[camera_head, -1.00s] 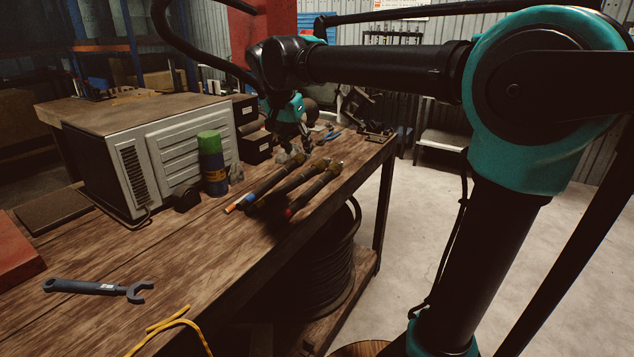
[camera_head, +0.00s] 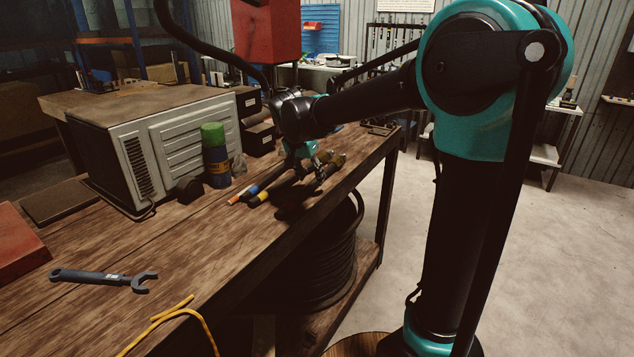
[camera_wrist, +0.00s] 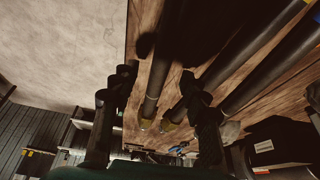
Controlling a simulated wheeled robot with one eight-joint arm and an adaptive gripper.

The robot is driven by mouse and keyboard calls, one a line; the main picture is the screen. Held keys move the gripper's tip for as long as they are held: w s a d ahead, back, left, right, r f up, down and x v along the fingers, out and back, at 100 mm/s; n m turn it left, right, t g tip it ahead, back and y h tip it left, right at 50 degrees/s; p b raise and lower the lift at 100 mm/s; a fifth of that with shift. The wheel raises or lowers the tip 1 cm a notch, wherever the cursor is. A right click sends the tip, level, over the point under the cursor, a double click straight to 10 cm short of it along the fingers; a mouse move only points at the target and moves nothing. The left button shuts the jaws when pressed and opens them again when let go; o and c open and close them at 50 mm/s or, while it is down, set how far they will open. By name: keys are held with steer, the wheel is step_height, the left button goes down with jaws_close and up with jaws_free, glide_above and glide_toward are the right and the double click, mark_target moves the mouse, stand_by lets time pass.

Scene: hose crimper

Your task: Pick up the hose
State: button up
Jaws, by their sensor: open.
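Several dark hoses lie side by side on the wooden bench (camera_head: 120,255). In the head view, one hose has an orange and blue end (camera_head: 243,195), and the one beside it has a yellow band (camera_head: 259,198). My gripper (camera_head: 318,168) is over their far part and hides some of them. In the wrist view, my open gripper (camera_wrist: 158,80) has one finger on each side of a dark hose (camera_wrist: 158,62) with a brass-coloured end. A second hose (camera_wrist: 225,66) runs close to the right finger, and a third (camera_wrist: 268,80) lies farther right. I cannot tell whether a finger touches a hose.
A grey vented box (camera_head: 175,145) and a green-capped can (camera_head: 215,160) stand left of the hoses. A wrench (camera_head: 105,278) and yellow cord (camera_head: 170,315) lie nearer. A hose coil (camera_head: 318,265) sits under the bench. The floor (camera_head: 560,260) at right is clear.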

mark_target(313, 184)
steer(key=shift+x, duration=1.4)
steer(key=shift+a, duration=0.1)
steer(key=shift+c, duration=0.4)
jaws_close()
